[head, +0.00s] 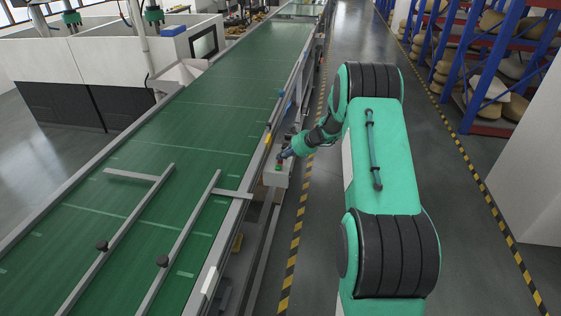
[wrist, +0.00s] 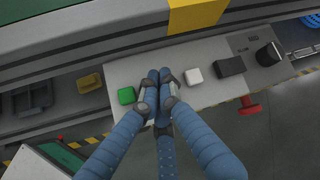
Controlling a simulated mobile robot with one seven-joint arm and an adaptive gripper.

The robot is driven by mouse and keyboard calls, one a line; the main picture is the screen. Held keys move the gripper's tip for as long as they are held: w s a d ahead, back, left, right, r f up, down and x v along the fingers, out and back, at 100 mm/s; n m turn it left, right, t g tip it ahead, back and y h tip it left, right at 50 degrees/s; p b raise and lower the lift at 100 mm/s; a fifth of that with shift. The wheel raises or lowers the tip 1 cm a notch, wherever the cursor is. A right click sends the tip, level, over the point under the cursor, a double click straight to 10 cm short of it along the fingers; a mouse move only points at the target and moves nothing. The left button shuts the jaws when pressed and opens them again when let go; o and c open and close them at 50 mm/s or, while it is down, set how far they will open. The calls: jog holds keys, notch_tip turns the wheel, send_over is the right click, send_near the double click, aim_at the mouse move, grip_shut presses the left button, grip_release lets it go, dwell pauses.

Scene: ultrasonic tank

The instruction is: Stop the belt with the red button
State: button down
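The control box (head: 276,178) is fixed to the side of the green belt (head: 185,125). In the wrist view its pale panel (wrist: 210,95) carries a green button (wrist: 126,95), a white button (wrist: 194,76), a black block (wrist: 230,67) and a black knob (wrist: 268,53). My gripper (wrist: 160,76) has its blue fingers drawn together, with nothing seen between them. The tips lie over the panel between the green and white buttons and hide that spot. In the head view a small red patch (head: 279,160) shows at my gripper (head: 284,154). I cannot tell whether the tips touch it.
A red part (wrist: 249,106) sticks out at the panel's lower edge in the wrist view. Blue racks (head: 490,70) with sacks stand at the right. Open grey floor (head: 455,215) lies between racks and belt.

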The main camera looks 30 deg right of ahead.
aim_at(282, 161)
dwell(0.4)
jog(key=shift+r+p, duration=0.45)
jog(key=shift+r, duration=0.3)
jog(key=shift+r+p, duration=1.4)
jog(key=shift+r, duration=1.15)
